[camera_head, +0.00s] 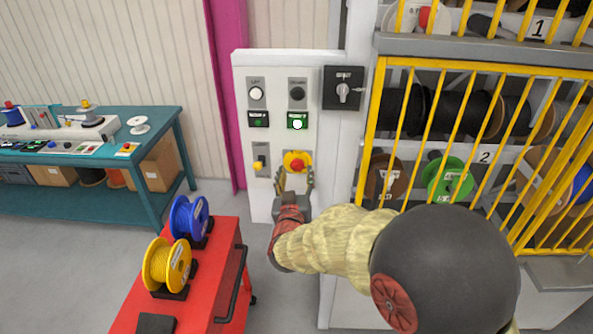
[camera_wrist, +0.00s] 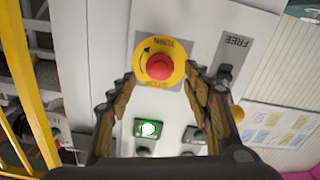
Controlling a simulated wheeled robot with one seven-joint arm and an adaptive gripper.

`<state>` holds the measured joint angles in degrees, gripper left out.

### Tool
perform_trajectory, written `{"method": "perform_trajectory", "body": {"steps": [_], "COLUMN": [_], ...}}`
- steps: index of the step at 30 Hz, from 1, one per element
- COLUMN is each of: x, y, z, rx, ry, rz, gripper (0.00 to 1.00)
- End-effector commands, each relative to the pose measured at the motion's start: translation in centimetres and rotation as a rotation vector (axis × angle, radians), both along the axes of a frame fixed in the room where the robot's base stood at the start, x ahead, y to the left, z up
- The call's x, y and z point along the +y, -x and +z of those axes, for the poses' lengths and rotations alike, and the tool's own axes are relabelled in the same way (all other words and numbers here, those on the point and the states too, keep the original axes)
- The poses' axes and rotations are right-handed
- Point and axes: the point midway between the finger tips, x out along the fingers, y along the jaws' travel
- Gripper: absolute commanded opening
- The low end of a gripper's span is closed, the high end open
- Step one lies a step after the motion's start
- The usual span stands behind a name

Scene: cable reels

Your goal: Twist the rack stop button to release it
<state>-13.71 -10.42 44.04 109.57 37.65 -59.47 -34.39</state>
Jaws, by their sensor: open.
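The rack stop button is a red mushroom button (camera_head: 297,162) on a yellow round collar, on the white control panel (camera_head: 268,215) beside the rack. In the wrist view the red button (camera_wrist: 160,67) sits upper middle, with the words TURN and STOP on its collar. My gripper (camera_head: 296,178) is just below the button in the head view. In the wrist view my gripper (camera_wrist: 162,84) is open, one finger at each side of the collar's lower edge. Nothing is between the fingers that I can see as held; I cannot tell if they touch the collar.
A lit green indicator (camera_head: 297,123) is above the button. A yellow-tipped lever switch (camera_head: 258,165) is to its left and a black rotary switch (camera_head: 343,89) is upper right. A yellow-barred reel rack (camera_head: 375,85) stands to the right; a red cart (camera_head: 222,270) stands lower left.

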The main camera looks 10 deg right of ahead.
Motion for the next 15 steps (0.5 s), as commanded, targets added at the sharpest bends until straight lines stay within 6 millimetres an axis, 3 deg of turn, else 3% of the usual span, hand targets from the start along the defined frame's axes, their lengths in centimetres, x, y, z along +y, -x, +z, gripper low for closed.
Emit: {"method": "perform_trajectory", "body": {"steps": [6,15], "x": [-0.8,-1.0], "y": [-2.4,-3.1], "z": [-0.1,-0.1], "rx": [0.000,0.002], "ry": [-0.001,-0.001], "rz": [0.000,0.002], "gripper": [0.50,0.50]}}
